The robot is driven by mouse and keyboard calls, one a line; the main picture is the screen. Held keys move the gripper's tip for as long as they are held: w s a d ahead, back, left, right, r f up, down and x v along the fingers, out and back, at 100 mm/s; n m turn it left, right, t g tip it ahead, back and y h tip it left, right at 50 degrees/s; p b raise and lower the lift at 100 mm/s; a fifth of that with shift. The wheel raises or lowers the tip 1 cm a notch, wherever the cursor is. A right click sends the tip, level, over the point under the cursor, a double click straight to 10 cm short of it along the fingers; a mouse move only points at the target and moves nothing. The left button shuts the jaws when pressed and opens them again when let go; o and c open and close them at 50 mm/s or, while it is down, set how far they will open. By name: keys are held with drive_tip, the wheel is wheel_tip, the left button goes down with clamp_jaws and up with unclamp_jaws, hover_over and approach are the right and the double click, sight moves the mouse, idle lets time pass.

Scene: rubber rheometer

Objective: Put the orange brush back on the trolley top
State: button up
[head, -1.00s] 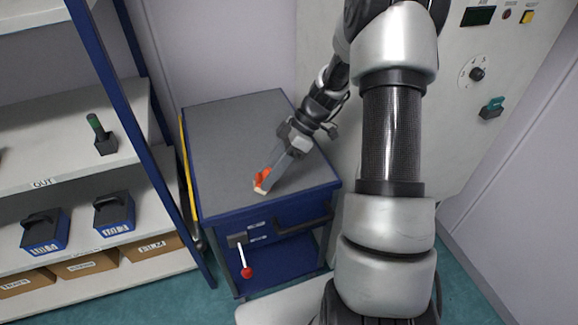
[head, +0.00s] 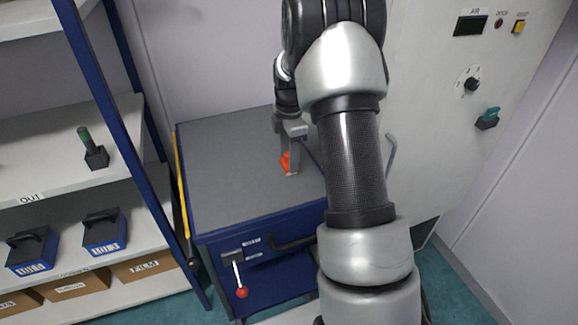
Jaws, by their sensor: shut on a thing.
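The orange brush (head: 286,161) is between the fingers of my gripper (head: 288,158), which is shut on it. In the head view the brush shows as a small orange patch with a pale lower end, partly hidden by the fingers. The trolley (head: 225,165) is blue with a grey top, and the brush is over the right part of that top. I cannot tell whether the brush touches the surface. My arm hides the trolley's right edge.
Left of the trolley stands a shelf rack with a blue post (head: 118,125), holding a green-handled tool (head: 92,150), blue boxes (head: 104,231) and cartons. A lever with a red knob (head: 242,293) sticks out at the trolley's front. The left and middle trolley top is clear.

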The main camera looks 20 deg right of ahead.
drive_tip(key=shift+f, duration=1.6)
drive_tip(key=shift+f, duration=0.1)
drive_tip(key=o, duration=1.1)
